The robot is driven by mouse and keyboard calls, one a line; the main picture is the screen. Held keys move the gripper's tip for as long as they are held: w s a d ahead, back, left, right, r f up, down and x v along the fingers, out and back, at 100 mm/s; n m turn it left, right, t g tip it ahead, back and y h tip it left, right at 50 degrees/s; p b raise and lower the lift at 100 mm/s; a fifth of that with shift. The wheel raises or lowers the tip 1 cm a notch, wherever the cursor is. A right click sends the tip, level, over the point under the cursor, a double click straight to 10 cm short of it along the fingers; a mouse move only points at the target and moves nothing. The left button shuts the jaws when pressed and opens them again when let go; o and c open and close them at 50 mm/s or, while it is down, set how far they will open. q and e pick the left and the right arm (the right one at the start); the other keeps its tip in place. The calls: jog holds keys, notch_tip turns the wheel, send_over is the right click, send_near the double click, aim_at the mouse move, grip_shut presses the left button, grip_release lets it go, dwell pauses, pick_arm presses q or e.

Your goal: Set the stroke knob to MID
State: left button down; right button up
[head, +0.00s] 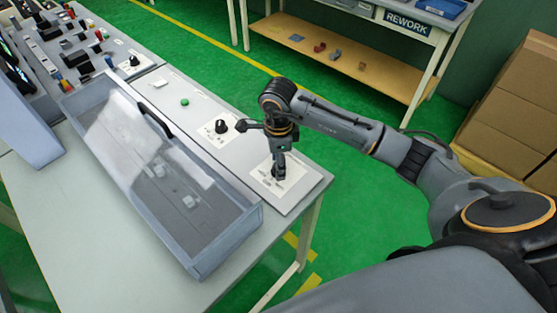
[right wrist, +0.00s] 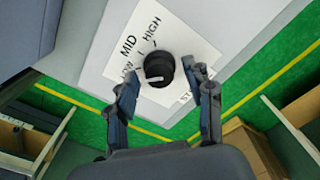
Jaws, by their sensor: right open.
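The stroke knob (right wrist: 159,70) is round and black, on a white label plate (right wrist: 186,42) marked LOW, MID and HIGH. Its pale pointer line seems to face left, toward LOW rather than MID. My right gripper (right wrist: 162,86) is open, with one finger on each side of the knob's near part; a gap shows at the left finger, and the right fingertip is very close to the knob. In the head view my right gripper (head: 279,172) points down over the plate (head: 294,168) at the panel's near right end and mostly hides the knob. My left gripper is out of view.
A grey bin with a clear lid and black handle (head: 157,122) stands left of the panel. Another black knob (head: 221,126) and a green button (head: 184,102) sit farther along. A rework bench (head: 340,60) and cardboard boxes (head: 510,105) stand beyond.

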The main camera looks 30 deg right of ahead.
grip_shut()
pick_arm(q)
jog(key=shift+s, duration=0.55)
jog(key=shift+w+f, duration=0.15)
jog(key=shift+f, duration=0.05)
pick_arm(e)
jog(key=shift+m, duration=0.4)
jog(key=m+b, duration=0.2)
jog(key=shift+f+m, duration=0.1)
jog(key=shift+m, duration=0.3)
pick_arm(q)
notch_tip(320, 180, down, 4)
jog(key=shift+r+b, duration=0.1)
jog(key=shift+b, duration=1)
pick_arm(e)
jog(key=m, duration=0.5)
